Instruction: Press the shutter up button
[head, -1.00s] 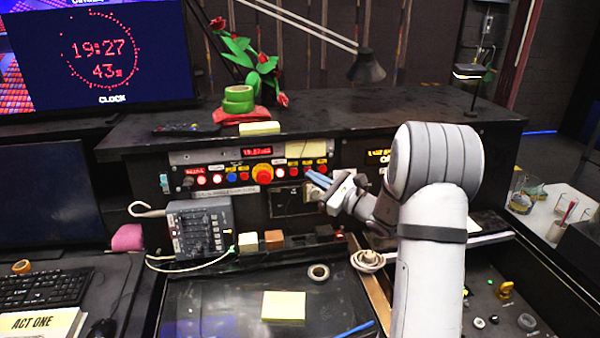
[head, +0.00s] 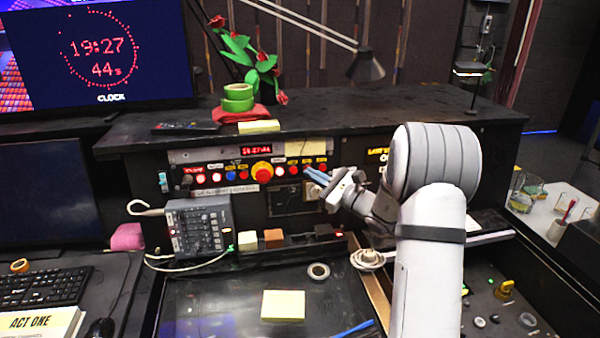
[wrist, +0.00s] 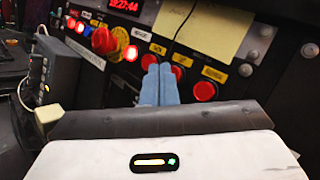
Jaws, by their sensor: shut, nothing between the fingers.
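A black control panel (head: 330,188) carries a row of small round buttons with labels too small to read, so I cannot tell which is shutter up. In the wrist view, red buttons (wrist: 205,91) sit under yellow labels at the right. Whether the tips touch the panel is unclear.
A large red knob on a yellow base (head: 261,172) stands left of the fingers. A grey mixer box (head: 198,230) with cables stands lower left. A blank cream note (head: 305,148) is above the buttons. A lamp (head: 366,66) hangs over the desk top.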

